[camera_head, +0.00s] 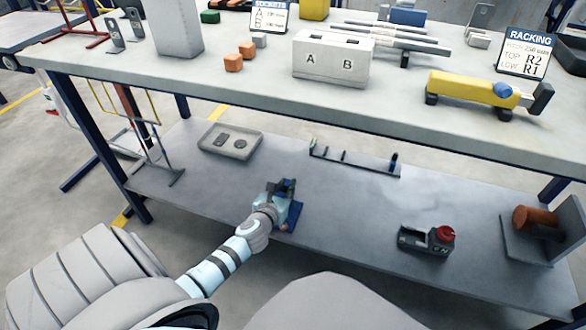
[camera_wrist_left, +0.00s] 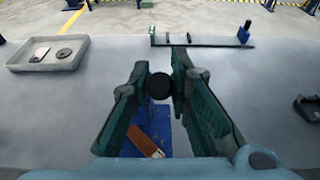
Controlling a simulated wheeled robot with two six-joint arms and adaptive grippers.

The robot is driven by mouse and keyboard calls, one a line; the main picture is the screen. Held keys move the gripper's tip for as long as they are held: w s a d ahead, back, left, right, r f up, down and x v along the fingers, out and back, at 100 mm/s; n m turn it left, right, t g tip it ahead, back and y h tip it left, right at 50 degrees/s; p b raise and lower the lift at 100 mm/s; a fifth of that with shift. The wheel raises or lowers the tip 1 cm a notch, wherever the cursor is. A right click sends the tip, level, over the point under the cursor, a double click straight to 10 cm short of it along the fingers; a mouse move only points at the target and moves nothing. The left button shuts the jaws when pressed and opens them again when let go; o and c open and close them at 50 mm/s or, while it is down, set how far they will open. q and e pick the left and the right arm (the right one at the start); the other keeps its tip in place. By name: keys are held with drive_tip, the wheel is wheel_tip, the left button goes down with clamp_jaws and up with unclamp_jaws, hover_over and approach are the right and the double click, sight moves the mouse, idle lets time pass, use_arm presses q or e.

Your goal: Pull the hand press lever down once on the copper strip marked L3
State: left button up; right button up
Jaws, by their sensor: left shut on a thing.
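The hand press has a blue base (camera_head: 295,214) on the lower shelf, and it also shows in the left wrist view (camera_wrist_left: 166,122). My left gripper (camera_head: 284,187) is over the press and hides much of it. In the left wrist view the fingers (camera_wrist_left: 159,82) are closed around a round black knob (camera_wrist_left: 160,87), which appears to be the lever's end. A copper strip (camera_wrist_left: 143,140) with a pale end lies on the blue base below the fingers. Its marking cannot be read. My right gripper is not in view.
A slotted rail (camera_head: 352,162) stands behind the press. A box with a red button (camera_head: 445,234) stands to the right. The upper table (camera_head: 300,97) overhangs the back of the shelf.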

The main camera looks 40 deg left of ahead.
use_arm(q)
drive_tip(key=shift+s+d+f, duration=0.1)
drive_tip(key=shift+s+f, duration=0.05)
drive_tip(key=shift+s, duration=0.05)
drive_tip(key=shift+s+d+f+b, duration=0.3)
drive_tip(key=shift+s+f+b, duration=0.5)
drive_tip(key=shift+s+f, duration=0.15)
drive_tip(key=shift+s+d+f+b, duration=0.1)
drive_tip(key=shift+s+f+b, duration=0.1)
drive_tip(key=shift+f+b, duration=0.15)
drive_tip(key=shift+w+a+r+p, duration=0.15)
drive_tip(key=shift+w+r+p, duration=0.25)
drive_tip(key=shift+r+p, duration=0.2)
drive_tip(key=shift+w+a+r+p, duration=0.15)
drive_tip(key=shift+w+r+p, duration=0.2)
drive_tip(key=shift+r+p, duration=0.25)
drive_tip(key=shift+w, duration=0.2)
drive_tip(key=shift+f, duration=0.1)
